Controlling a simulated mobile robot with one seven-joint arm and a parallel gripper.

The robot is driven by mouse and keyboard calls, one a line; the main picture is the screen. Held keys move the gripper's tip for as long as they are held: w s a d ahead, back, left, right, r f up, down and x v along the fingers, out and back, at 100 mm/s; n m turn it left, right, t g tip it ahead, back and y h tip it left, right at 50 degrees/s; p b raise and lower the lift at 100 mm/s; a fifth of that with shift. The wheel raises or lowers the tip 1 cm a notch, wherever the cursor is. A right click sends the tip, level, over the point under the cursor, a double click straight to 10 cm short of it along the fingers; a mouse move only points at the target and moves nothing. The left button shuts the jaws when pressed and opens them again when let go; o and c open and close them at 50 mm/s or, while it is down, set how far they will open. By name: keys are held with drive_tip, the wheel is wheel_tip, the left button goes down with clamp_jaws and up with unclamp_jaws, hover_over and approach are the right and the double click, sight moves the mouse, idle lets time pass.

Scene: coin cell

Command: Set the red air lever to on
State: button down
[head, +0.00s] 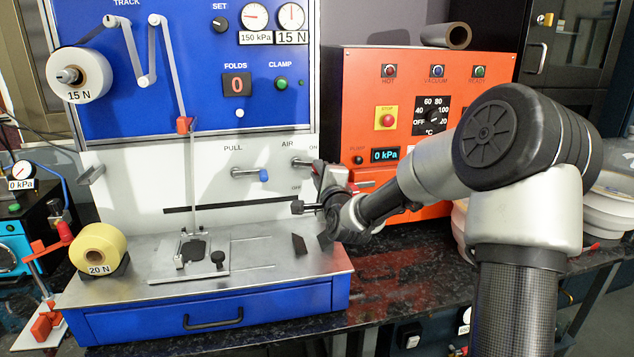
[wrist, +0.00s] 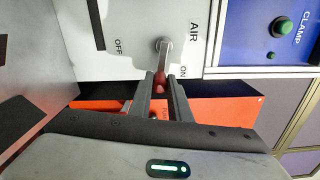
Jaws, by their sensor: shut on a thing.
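The air lever shows in the wrist view as a metal arm ending in a red handle (wrist: 160,79). Its pivot is on the white panel (wrist: 130,28), near the AIR, ON and OFF labels. In the head view the metal lever arm (head: 303,162) points roughly right, below the ON label and above the OFF label. My gripper (wrist: 161,83) is shut on the red handle, with one finger on each side. In the head view my gripper (head: 328,182) is in front of the panel's right end and hides the handle's end.
A blue-tipped PULL lever (head: 262,175) sits left of the air lever. An orange control box (head: 430,115) stands close behind my arm on the right. A metal deck (head: 215,250) with a small clamp fixture lies below the panel.

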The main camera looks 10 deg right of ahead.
drive_tip(key=shift+r+n+b, duration=0.45)
drive_tip(key=shift+n, duration=0.55)
drive_tip(key=c, duration=1.6)
unclamp_jaws()
drive_tip(key=shift+c, duration=0.2)
drive_tip(key=s+p, duration=0.1)
drive_tip(key=s, duration=1.6)
drive_tip(key=shift+s+p, duration=0.25)
drive_tip(key=shift+p, duration=0.15)
